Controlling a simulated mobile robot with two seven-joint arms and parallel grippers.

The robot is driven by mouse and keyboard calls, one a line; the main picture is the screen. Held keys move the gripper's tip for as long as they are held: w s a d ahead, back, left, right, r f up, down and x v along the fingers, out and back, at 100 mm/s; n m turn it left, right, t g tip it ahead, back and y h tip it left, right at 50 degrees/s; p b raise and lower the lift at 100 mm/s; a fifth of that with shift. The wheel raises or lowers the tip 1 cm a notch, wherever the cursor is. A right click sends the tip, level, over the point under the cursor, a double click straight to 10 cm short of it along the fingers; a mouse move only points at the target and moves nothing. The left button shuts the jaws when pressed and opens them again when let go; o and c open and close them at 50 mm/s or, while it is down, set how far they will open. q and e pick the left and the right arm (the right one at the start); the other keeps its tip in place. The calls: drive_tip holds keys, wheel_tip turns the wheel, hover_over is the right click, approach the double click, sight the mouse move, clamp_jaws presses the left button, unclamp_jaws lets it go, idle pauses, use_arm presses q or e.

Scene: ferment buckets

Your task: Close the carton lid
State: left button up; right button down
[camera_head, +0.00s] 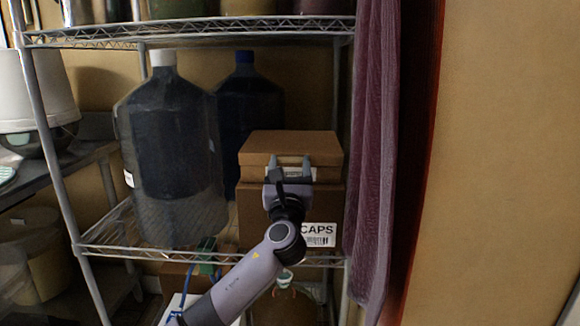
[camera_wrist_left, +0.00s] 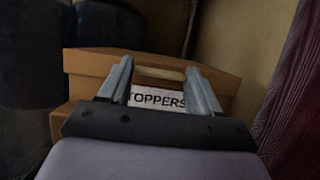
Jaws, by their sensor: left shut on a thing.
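A brown carton (camera_head: 300,145) stands on the wire shelf, on top of another brown box. Its lid (camera_wrist_left: 95,63) lies flat or nearly flat over it; whether a gap remains at the back cannot be seen. A white label reading "TOPPERS" (camera_wrist_left: 152,97), its start hidden by a finger, is on the front below the lid. My left gripper (camera_head: 291,165) is at the front of the carton, its fingers either side of a pale tab (camera_wrist_left: 160,73) at the lid's front, shut on the lid. The right gripper is not in view.
The lower box (camera_head: 330,205) has a "CAPS" label. Two big dark jugs, one white-capped (camera_head: 168,150) and one blue-capped (camera_head: 247,100), stand to the left. A purple curtain (camera_head: 375,140) hangs close on the right. A wire shelf (camera_head: 190,32) runs above.

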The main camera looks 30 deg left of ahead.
use_arm(q)
drive_tip(key=shift+f, duration=0.75)
drive_tip(key=o, duration=1.5)
drive_tip(key=shift+w, duration=0.1)
drive_tip(key=shift+r, duration=0.2)
drive_tip(key=shift+v, duration=3.6)
